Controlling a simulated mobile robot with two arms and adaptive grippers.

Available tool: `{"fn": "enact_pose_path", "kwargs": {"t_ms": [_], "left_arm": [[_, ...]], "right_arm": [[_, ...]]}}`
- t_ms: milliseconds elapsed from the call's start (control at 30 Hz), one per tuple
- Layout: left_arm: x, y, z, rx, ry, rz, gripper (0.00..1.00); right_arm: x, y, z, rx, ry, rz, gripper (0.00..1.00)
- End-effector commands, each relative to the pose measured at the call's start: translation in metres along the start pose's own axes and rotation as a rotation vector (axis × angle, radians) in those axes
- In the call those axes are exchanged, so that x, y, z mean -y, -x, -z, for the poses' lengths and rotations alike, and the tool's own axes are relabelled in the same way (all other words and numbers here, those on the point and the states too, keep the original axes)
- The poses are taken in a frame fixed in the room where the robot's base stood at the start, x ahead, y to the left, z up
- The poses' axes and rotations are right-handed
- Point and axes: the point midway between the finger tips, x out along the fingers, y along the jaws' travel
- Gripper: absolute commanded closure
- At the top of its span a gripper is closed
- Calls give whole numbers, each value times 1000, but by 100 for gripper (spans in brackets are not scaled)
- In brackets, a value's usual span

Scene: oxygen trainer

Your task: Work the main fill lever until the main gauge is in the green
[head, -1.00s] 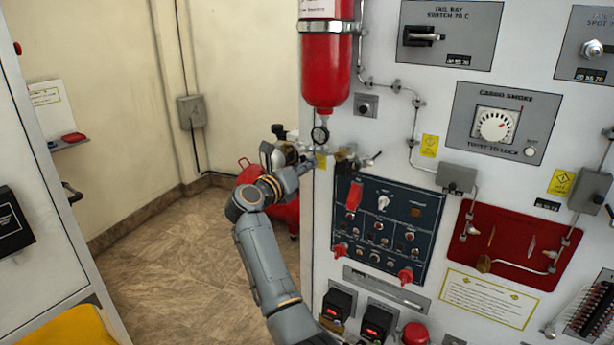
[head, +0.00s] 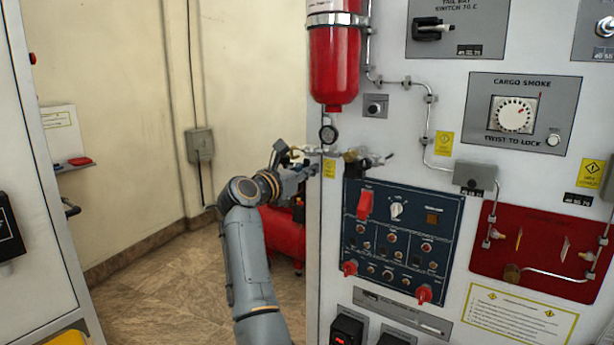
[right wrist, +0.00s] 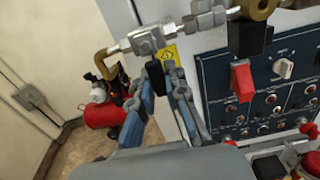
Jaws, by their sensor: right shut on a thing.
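A red cylinder (head: 335,60) hangs on the panel in the head view, with a small round gauge (head: 327,134) below it. The gauge's needle and colours are too small to read. Below it, silver and brass fittings (head: 350,156) stick out from the panel's left edge. My right gripper (head: 292,165) is at the left end of these fittings. In the right wrist view, its fingers (right wrist: 168,92) are shut around a dark handle (right wrist: 155,78) just below a silver valve (right wrist: 150,40), seemingly the fill lever; the fingers partly hide it. My left gripper is out of view.
A blue switch panel (head: 400,235) with red guards lies just below the fittings. A second black handle (right wrist: 250,38) hangs to the right in the wrist view. A red tank (head: 283,235) stands on the floor behind my arm. Open floor lies to the left.

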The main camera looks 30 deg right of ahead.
Motion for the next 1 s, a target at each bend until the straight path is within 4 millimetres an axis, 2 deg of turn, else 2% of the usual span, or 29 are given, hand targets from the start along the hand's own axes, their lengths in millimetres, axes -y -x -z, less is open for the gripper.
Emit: {"fn": "enact_pose_path", "kwargs": {"t_ms": [300,333,433,867,1000], "left_arm": [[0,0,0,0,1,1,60],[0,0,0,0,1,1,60],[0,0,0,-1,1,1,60],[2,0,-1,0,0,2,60],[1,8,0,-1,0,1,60]], "right_arm": [[0,0,0,-1,-6,-1,100],[0,0,-1,-1,-6,-1,83],[0,0,-1,0,-5,-1,62],[0,0,0,0,-2,0,62],[1,0,-3,1,22,0,62]]}}
